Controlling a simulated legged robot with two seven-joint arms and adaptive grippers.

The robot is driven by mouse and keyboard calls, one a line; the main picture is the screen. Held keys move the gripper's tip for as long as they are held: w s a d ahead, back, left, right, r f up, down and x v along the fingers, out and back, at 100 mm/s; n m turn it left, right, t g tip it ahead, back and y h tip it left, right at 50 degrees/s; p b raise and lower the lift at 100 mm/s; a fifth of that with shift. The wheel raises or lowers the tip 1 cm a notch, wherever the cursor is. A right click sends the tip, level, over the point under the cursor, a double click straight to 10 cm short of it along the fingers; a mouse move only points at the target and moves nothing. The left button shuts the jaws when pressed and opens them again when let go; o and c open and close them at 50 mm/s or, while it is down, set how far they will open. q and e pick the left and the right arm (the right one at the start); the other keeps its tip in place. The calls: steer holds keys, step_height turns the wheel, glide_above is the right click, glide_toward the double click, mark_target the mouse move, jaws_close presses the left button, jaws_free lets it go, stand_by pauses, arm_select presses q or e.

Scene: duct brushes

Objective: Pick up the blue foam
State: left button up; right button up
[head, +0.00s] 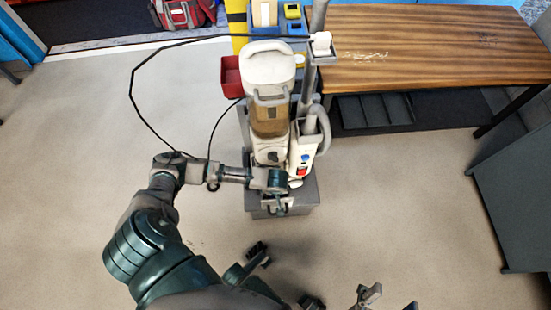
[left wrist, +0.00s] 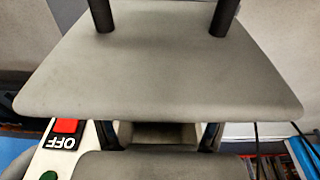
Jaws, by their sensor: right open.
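I cannot make out the blue foam for sure in either view. My left arm reaches in from the left, and its gripper (head: 278,206) is low in front of the pale upright appliance (head: 270,72), over the grey box at its foot. Whether that gripper is open or shut is unclear. My right gripper (head: 388,302) shows only partly at the bottom edge, open, with nothing seen between its fingers. In the left wrist view a grey slab (left wrist: 160,75) fills the middle, with a red OFF switch (left wrist: 66,126) at the lower left.
A wooden table (head: 430,50) stands at the back right, with a dark rack (head: 372,110) below. A red bin (head: 231,77) and a blue and yellow tray stand behind the appliance. A dark cabinet (head: 520,200) is at the right. The floor between is clear.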

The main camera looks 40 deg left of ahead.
arm_select(q)
steer(key=shift+s+f, duration=0.1)
steer(key=shift+c, duration=0.7)
steer(key=shift+s+f, duration=0.1)
steer(key=shift+f, duration=0.05)
steer(key=shift+c, duration=0.2)
